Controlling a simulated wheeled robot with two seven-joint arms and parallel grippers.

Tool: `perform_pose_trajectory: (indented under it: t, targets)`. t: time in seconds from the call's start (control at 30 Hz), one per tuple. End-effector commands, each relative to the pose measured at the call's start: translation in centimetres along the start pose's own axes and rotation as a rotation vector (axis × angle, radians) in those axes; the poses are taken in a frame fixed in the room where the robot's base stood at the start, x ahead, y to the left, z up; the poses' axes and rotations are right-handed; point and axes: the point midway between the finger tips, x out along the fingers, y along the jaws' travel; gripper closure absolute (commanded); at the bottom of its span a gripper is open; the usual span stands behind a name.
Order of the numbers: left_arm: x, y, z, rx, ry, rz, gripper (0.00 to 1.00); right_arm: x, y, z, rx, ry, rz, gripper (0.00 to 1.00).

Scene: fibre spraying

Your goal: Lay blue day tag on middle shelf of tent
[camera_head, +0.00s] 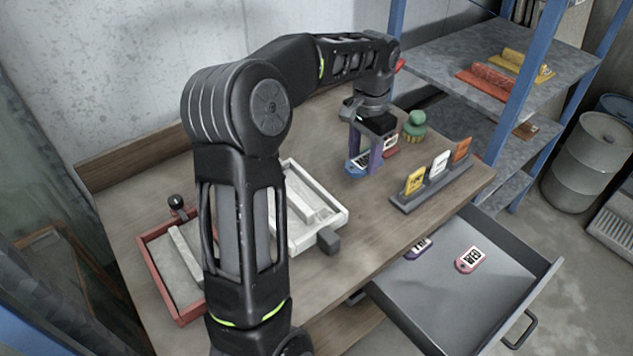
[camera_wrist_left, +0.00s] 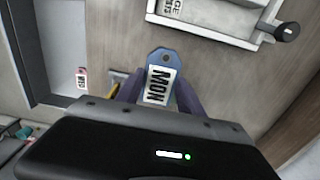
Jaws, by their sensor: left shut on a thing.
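A blue day tag marked MON shows in the left wrist view (camera_wrist_left: 163,62), between the purple fingers of my left gripper (camera_wrist_left: 155,95). In the head view the blue tag (camera_head: 354,164) is low over or on the workbench, partly hidden by the fingers of my left gripper (camera_head: 366,162). The gripper is shut on it. A shelf unit with blue posts stands at the right; its upper visible shelf (camera_head: 450,62) carries a red and a yellow bundle. A lower shelf (camera_head: 475,128) is partly hidden. I cannot tell which is the tent's middle shelf. My right gripper is not in view.
A red tag (camera_head: 391,150) and a green object (camera_head: 414,127) are beside the gripper. A grey rack (camera_head: 402,204) holds yellow, white and orange tags. An open drawer (camera_head: 435,298) holds a pink WED tag (camera_head: 468,259) and a purple tag. Trays (camera_head: 338,218) are at left.

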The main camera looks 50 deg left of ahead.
Motion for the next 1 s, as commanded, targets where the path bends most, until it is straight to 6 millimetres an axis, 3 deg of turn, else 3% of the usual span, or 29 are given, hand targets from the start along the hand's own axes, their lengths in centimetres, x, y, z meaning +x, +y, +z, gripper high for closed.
perform_pose_trajectory:
  t: [0.33,0.7,1.0]
  targets:
    - [0.4,0.0,0.0,0.0,0.0,0.0,0.94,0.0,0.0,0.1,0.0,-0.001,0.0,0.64]
    - [5.9,0.0,0.0,0.0,-0.001,0.0,0.94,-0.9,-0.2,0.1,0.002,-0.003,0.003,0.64]
    - [6.3,0.0,-0.1,-0.001,0.001,-0.001,0.94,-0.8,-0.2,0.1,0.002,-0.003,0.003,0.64]
